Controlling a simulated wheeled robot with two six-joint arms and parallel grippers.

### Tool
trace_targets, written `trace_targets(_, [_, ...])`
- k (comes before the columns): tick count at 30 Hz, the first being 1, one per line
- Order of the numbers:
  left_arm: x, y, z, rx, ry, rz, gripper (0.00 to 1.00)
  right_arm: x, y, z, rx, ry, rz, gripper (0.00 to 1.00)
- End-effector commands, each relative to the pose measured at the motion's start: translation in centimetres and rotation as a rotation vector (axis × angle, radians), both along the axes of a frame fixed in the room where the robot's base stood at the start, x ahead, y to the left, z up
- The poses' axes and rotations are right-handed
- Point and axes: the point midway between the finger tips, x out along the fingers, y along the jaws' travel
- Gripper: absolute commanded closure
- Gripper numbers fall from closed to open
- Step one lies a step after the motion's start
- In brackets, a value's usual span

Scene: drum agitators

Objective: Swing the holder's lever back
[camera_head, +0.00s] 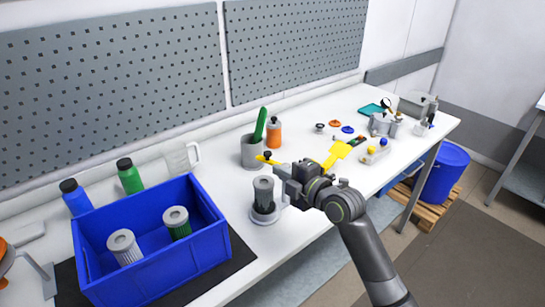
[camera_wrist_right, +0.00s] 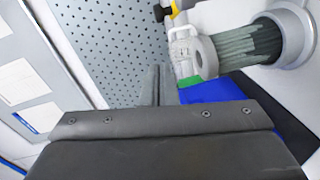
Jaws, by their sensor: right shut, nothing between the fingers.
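The holder (camera_head: 266,214) stands on the bench right of the blue crate, with a grey ribbed cylinder (camera_head: 264,190) upright in it. The cylinder (camera_wrist_right: 245,45) and the holder's round cup (camera_wrist_right: 298,35) also show in the right wrist view. A yellow piece with a black knob (camera_head: 267,157), which looks like the lever's end, shows just left of my right gripper (camera_head: 282,172). How it joins the holder is hidden. My right gripper is shut and empty beside the holder's upper part; its fingers show in the wrist view (camera_wrist_right: 156,85). I cannot tell whether it touches the lever. My left gripper is not in view.
The blue crate (camera_head: 170,270) holds two ribbed cylinders. A grey mug (camera_head: 252,153) with a green tool, an orange bottle (camera_head: 274,133) and a clear jug (camera_head: 183,157) stand behind. Yellow tools and small parts lie to the right. The bench front beside the holder is clear.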

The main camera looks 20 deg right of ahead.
Motion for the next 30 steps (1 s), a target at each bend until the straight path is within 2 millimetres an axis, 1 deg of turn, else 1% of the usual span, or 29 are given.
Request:
trace_targets(1, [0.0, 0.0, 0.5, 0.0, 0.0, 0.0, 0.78, 0.8, 0.3, 0.1, 0.003, 0.002, 0.0, 1.0])
trace_targets(3, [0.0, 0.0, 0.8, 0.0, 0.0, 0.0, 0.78, 1.9, 0.8, 0.0, 0.003, 0.002, 0.001, 1.0])
trace_targets(8, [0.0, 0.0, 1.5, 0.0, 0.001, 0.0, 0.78, 4.1, 1.7, -0.4, 0.001, 0.002, 0.0, 1.0])
trace_targets(9, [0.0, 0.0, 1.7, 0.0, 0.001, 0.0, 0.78, 4.5, 1.3, -0.6, -0.002, 0.005, 0.0, 1.0])
trace_targets(15, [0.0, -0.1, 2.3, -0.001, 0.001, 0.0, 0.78, 6.4, 0.4, -1.1, -0.001, 0.003, 0.0, 1.0])
trace_targets(21, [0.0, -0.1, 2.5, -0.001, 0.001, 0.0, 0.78, 7.3, 0.0, -1.4, -0.002, 0.002, -0.001, 1.0])
trace_targets(30, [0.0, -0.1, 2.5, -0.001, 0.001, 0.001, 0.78, 7.4, -0.1, -1.5, -0.001, 0.001, -0.001, 1.0])
